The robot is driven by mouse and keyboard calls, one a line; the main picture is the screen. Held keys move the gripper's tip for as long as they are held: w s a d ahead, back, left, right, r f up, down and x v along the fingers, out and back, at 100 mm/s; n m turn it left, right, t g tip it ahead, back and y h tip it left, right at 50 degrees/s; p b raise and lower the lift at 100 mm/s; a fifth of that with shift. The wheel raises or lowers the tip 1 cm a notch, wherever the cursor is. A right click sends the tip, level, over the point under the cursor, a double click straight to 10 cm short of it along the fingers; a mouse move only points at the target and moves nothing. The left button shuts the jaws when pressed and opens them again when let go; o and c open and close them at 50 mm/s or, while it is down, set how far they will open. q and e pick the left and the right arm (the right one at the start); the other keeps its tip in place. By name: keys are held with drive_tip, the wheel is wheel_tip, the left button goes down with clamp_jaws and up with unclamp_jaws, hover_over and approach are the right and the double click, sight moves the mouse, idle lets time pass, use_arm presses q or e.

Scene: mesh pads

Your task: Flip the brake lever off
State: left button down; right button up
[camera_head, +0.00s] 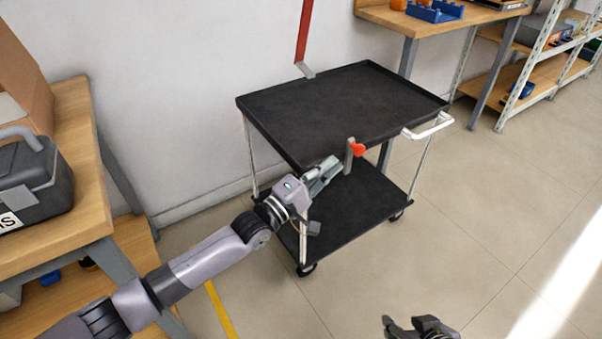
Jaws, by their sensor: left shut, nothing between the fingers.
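The brake lever has a red knob (358,150) and a grey upright part (349,155). It stands at the near edge of the black cart (300,110), close to its near corner. My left gripper (333,165) is shut and empty. Its fingertips are just left of the lever, by the cart's near edge; whether they touch it I cannot tell. My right gripper (395,323) shows only in part at the bottom edge, well away from the cart, and its opening is unclear.
The cart has a bare top, a lower shelf (350,215), a white handle (430,127) and casters. A wooden bench (75,130) with a dark case (35,185) stands left. Another workbench (430,22) and shelving are behind. The floor at right is clear.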

use_arm(q)
drive_tip(key=s+a+r+p, duration=0.1)
drive_tip(key=s+a, duration=0.3)
drive_tip(key=s, duration=0.1)
drive_tip(key=shift+a, duration=0.4)
use_arm(e)
drive_tip(key=s+d+f+g, duration=0.1)
drive_tip(key=s+d+g, duration=0.1)
drive_tip(key=s, duration=0.4)
drive_tip(key=shift+g+h, duration=0.4)
drive_tip(key=shift+g, duration=0.2)
drive_tip(key=shift+f, duration=0.1)
